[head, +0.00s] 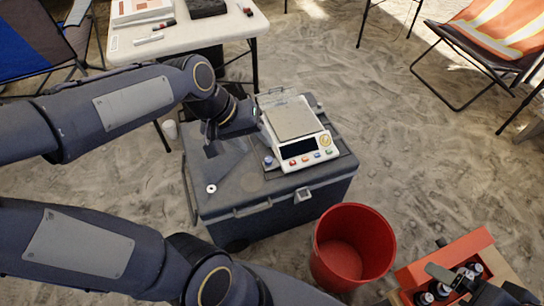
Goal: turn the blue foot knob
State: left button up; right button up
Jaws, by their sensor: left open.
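A white balance (298,149) with a metal pan and a row of coloured buttons stands on a grey cooler box (250,205). The blue foot knob (268,161) shows at its near left corner. My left gripper (232,142) is open beside the balance's left side, above the cooler lid. It is close to the knob, and I see nothing between its fingers. Whether a finger touches the knob I cannot tell. My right gripper (476,287) is at the bottom right over an orange crate, partly cut off by the frame edge, so its opening is unclear.
A red bucket (352,222) stands in front of the cooler. The orange crate (452,250) holds several dark bottles. A white table (222,24) with small items is behind. Folding chairs stand at the back left and right. Sandy floor is clear right of the cooler.

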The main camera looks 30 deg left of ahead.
pick_arm(q)
jog(key=w+a+f+n+g+y+b, duration=0.1)
jog(key=w+a+f+n+g+b, duration=0.2)
jog(key=w+f, duration=0.7)
jog(key=n+g+y+b, duration=0.1)
jog(key=n+y+b, duration=0.15)
jog(key=b, duration=0.25)
send_over(268, 159)
notch_tip(268, 159, down, 16)
jog(key=shift+r, duration=0.2)
notch_tip(268, 159, down, 8)
jog(key=shift+w+r+b, duration=0.1)
jog(key=shift+b, duration=1.15)
jog(key=c, duration=1)
jog(key=shift+m, duration=0.25)
